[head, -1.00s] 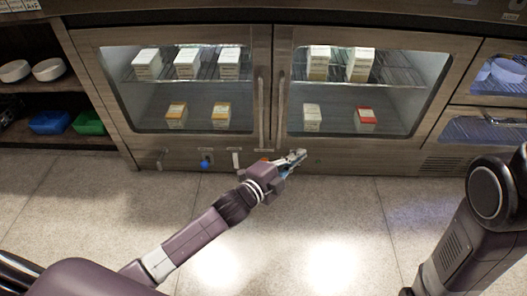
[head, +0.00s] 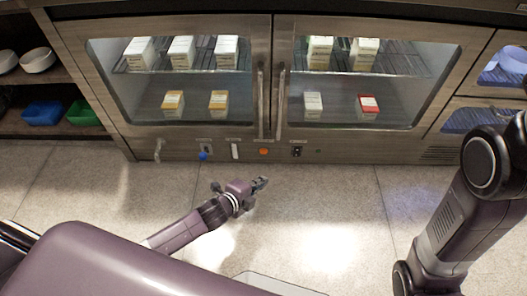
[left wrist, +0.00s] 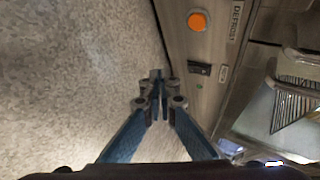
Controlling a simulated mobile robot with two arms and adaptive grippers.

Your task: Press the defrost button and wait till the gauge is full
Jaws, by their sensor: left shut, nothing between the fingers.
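The orange defrost button (head: 264,152) is on the metal strip below the fridge doors. In the left wrist view the round orange button (left wrist: 198,20) is beside the word DEFROST (left wrist: 236,20). My left gripper (head: 262,183) is shut and empty, in front of the strip and below the button, apart from it. In the left wrist view its closed fingertips (left wrist: 157,84) are over the floor, left of the panel. A small white upright piece (head: 235,150) is left of the button; I cannot tell if it is the gauge. My right gripper is not in view.
A black switch (head: 297,152) and a small green light (head: 318,151) are right of the button. A blue knob (head: 203,156) is to its left. Boxes stand behind the glass doors, which have vertical handles (head: 281,105). The tiled floor (head: 330,205) in front is clear.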

